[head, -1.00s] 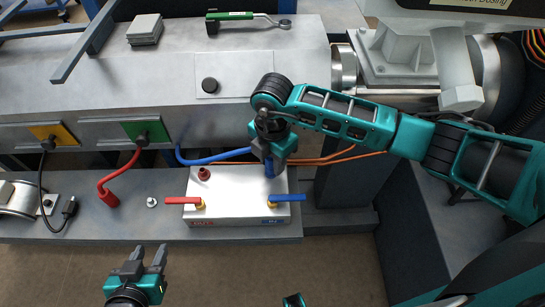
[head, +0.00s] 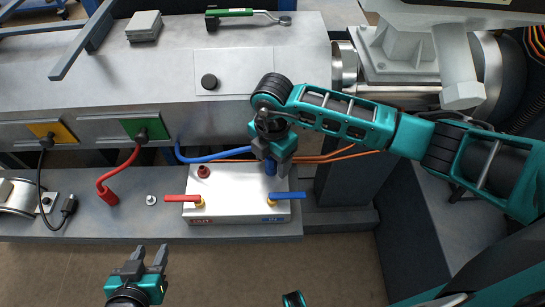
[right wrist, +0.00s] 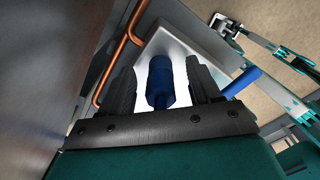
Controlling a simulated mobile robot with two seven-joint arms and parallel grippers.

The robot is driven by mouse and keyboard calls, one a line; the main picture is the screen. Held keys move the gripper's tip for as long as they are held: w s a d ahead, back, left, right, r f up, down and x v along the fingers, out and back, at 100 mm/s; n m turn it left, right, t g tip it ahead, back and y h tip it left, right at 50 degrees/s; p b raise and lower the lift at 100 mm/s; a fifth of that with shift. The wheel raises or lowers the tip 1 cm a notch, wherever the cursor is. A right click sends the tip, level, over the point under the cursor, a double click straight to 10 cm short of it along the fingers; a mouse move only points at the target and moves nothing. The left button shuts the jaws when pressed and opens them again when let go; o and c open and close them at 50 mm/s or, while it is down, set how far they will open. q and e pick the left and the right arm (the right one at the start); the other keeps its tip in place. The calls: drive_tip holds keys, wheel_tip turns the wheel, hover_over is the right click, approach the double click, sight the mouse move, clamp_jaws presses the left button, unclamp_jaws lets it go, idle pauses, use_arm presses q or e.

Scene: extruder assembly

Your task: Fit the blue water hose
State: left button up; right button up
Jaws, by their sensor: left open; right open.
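The blue water hose (head: 215,156) runs from the machine's front to the right, passing behind my right gripper (head: 277,163). Its blue end (head: 270,169) stands upright at the back right of the white block (head: 238,182). Whether it is fully seated cannot be told. In the right wrist view the blue end (right wrist: 160,82) stands between the two dark fingers, with gaps on both sides. My right gripper is open around it. My left gripper (head: 149,252) is open and empty, over the floor in front of the bench.
The block has a red fitting (head: 203,171), a red lever (head: 182,198) and a blue lever (head: 287,196). A red hose (head: 112,182) ends on the bench at the left, beside a small metal piece (head: 151,200). Orange pipes (head: 335,157) run behind the block.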

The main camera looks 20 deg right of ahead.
use_arm(q)
drive_tip(key=shift+d, duration=0.1)
use_arm(e)
drive_tip(key=shift+r, duration=0.1)
wheel_tip(320, 180, up, 6)
drive_tip(key=shift+f+p, duration=0.15)
drive_tip(key=shift+p, duration=0.35)
wheel_tip(320, 180, up, 6)
drive_tip(key=shift+f, duration=0.1)
use_arm(q)
drive_tip(key=shift+a+r, duration=0.2)
drive_tip(key=shift+r, duration=0.55)
use_arm(e)
drive_tip(key=shift+r, duration=0.6)
